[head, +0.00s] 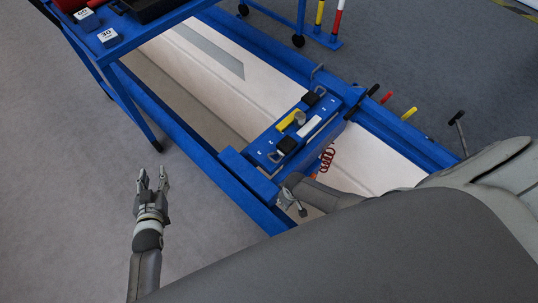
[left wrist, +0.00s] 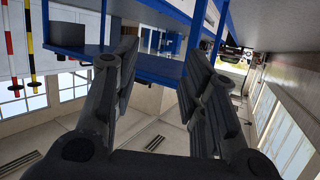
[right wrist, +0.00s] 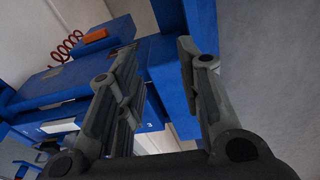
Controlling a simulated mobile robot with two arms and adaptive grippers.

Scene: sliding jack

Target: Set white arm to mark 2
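The blue sliding jack (head: 264,150) spans the pit. Small white marks on the jack are too small to read in the head view. The right wrist view shows a white bar (right wrist: 60,126) and a mark "3" (right wrist: 150,126). My right gripper (head: 300,208) is beside the jack's near end, below its top; its fingers are apart with nothing between them. My left gripper (head: 153,172) is open and empty above the floor, far left of the jack.
Blue rails (head: 190,150) edge the pit. A blue cart (head: 135,30) with boxes stands at upper left. A red coiled hose (head: 326,160) hangs by the jack. Black, red and yellow handles (head: 409,113) stick up at right. The floor (head: 60,200) at left is clear.

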